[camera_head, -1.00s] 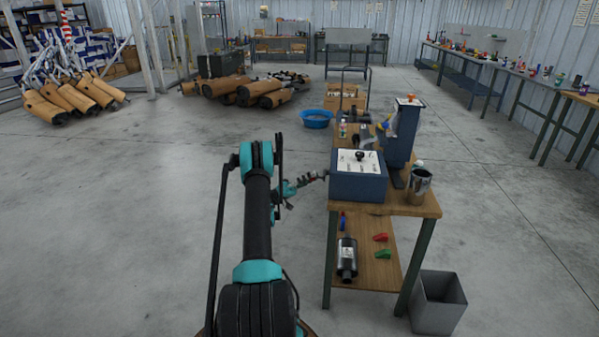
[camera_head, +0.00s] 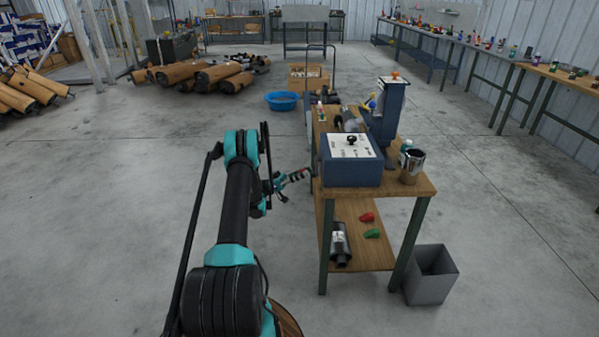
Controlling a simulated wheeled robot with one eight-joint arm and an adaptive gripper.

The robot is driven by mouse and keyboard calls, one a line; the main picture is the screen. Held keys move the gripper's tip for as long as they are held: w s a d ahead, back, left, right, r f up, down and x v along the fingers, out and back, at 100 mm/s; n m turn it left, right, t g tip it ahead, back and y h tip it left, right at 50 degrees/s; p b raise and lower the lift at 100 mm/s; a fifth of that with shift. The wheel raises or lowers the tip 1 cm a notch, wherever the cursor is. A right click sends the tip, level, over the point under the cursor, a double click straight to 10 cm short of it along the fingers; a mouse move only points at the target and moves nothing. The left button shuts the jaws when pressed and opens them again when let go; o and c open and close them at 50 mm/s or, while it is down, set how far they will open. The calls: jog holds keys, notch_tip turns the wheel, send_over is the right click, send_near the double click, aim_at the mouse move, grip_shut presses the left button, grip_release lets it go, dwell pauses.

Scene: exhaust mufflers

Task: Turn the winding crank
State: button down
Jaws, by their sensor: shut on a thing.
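My gripper (camera_head: 303,174) is at the end of my black and teal arm, low beside the left side of the workbench (camera_head: 415,186). It is shut, with its tip close to the left side of a blue box (camera_head: 350,173) that has a white top and a black knob. The winding crank does not show clearly; what the fingers grip is small and mostly hidden by them. I cannot tell the crank's angle.
A metal cup (camera_head: 411,167) and a tall blue device (camera_head: 389,115) stand on the bench. A muffler (camera_head: 340,246) and red and green pieces lie on its lower shelf. A grey bin (camera_head: 431,276) is at its right. Open floor is on the left.

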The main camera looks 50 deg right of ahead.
jog(key=shift+a, duration=0.1)
jog(key=c, duration=1.1)
grip_release()
notch_tip(320, 180, up, 10)
